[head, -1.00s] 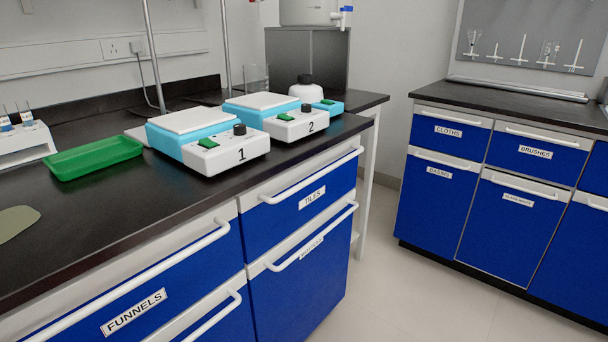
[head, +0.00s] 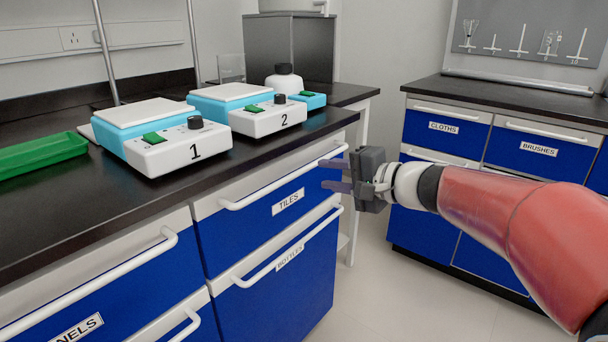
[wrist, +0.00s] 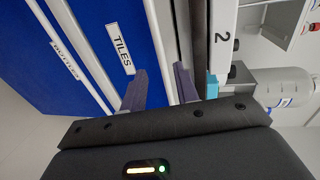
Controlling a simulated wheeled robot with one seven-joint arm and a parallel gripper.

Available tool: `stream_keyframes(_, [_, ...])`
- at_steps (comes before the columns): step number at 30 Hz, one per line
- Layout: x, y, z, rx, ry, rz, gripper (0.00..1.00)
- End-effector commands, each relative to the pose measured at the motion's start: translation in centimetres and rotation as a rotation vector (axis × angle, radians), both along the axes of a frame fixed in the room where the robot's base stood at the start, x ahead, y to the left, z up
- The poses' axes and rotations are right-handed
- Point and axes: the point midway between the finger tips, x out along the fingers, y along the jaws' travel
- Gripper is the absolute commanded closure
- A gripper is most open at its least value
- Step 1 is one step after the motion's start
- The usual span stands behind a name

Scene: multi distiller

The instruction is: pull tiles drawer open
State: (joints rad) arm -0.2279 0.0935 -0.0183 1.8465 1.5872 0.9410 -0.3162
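The tiles drawer (head: 240,235) is the blue upper drawer under the dark bench, and it is closed. Its white bar handle (head: 270,189) runs along the top of the front. My gripper (head: 328,174) is open at the right end of this handle, fingers pointing left. In the wrist view, the TILES label (wrist: 120,48) shows beside my open gripper (wrist: 160,85). The white handle bar (wrist: 160,50) lines up with the gap between the two fingers. I cannot tell whether the fingers touch it.
The bottles drawer (head: 285,285) with its own bar handle is just below. Balance 1 (head: 175,150) and balance 2 (head: 262,120) stand on the bench top (head: 100,205). Another blue cabinet (head: 430,155) stands behind my arm. Grey floor is open between the units.

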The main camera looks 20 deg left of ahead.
Motion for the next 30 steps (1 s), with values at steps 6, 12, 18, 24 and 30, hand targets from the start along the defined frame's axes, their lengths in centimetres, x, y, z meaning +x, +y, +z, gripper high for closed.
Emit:
stream_keyframes(6, [1.1,2.8,-0.4,0.010,0.004,0.003,0.70])
stream_keyframes(12, [2.4,5.5,-1.0,0.009,0.003,0.000,0.70])
stream_keyframes(18, [2.9,6.9,-1.3,0.009,0.003,-0.002,0.70])
stream_keyframes(24, [3.0,7.0,-1.4,0.008,0.001,-0.003,0.70])
stream_keyframes(30, [3.0,7.0,-1.4,0.008,0.002,-0.002,0.87])
